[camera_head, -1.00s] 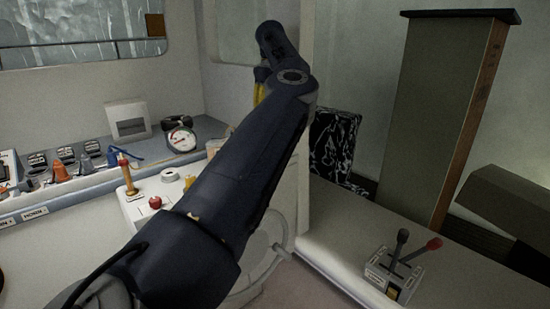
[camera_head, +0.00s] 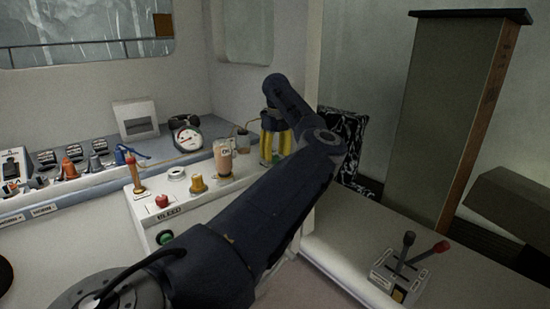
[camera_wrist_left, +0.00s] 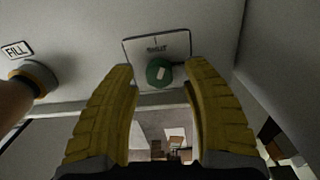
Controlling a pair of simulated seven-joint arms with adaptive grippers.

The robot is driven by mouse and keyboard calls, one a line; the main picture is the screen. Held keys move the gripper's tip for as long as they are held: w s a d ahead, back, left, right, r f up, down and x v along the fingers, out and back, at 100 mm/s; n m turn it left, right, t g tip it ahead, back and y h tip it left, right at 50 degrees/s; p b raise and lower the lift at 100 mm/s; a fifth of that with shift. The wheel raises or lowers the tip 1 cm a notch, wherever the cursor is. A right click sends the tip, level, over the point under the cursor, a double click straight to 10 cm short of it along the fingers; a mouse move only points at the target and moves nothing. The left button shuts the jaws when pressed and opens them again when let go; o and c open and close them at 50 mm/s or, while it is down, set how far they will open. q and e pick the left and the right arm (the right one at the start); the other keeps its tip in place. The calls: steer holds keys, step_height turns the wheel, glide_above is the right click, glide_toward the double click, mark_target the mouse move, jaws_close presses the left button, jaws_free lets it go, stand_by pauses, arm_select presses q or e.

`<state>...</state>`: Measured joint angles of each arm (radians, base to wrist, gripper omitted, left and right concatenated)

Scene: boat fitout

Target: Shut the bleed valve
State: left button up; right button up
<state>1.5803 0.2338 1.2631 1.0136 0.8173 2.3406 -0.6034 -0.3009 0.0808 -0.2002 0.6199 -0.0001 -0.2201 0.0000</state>
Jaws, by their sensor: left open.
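My left gripper (camera_head: 276,154) hangs with its yellow fingers pointing down at the back right of the white console. In the left wrist view its fingers (camera_wrist_left: 168,125) are open and empty. A round green knob with a pale mark (camera_wrist_left: 159,72) shows ahead of the gap between the fingertips, on a framed plate (camera_wrist_left: 158,45) whose lettering is hard to read. The knob is not gripped. In the head view a green knob (camera_head: 165,237) sits on the console's front; I cannot tell if it is the same one. My right gripper is not in view.
The console top bears a red knob (camera_head: 162,201), a yellow knob (camera_head: 198,184) and a brown upright part (camera_head: 223,160). A pressure gauge (camera_head: 187,138) stands behind. A lever box (camera_head: 399,275) sits on the right counter. A FILL label (camera_wrist_left: 17,50) shows in the wrist view.

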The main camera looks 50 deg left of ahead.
arm_select(q)
steer(key=shift+f, duration=0.6)
jaws_close()
